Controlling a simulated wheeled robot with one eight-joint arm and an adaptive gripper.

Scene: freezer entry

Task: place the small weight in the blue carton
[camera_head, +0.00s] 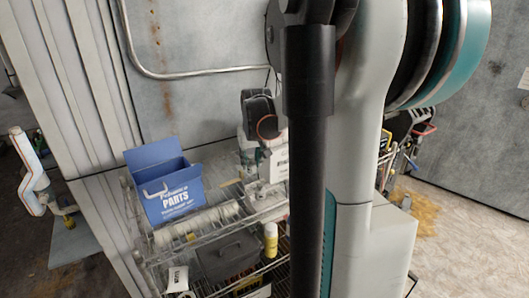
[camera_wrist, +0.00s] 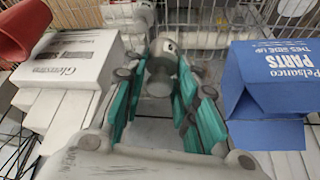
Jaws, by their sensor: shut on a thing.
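The blue carton (camera_head: 172,193) stands at the left of the wire shelf in the head view, its flaps raised and its inside mostly hidden. In the wrist view, the blue carton (camera_wrist: 270,105) is at the right, beside my gripper. My gripper (camera_wrist: 160,68) has teal and grey fingers, closed around a small grey weight (camera_wrist: 159,84) with a rounded knob. The weight is outside the carton, to its left in the wrist view. In the head view my arm hides much of the middle, and I cannot make out the weight there.
A white lettered box (camera_wrist: 68,62) stands left of my gripper, with a red object (camera_wrist: 22,30) near it. On the lower shelf are a dark case (camera_head: 227,256) and a yellow-labelled bottle (camera_head: 271,240). A grey wall (camera_head: 200,110) is behind the shelf.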

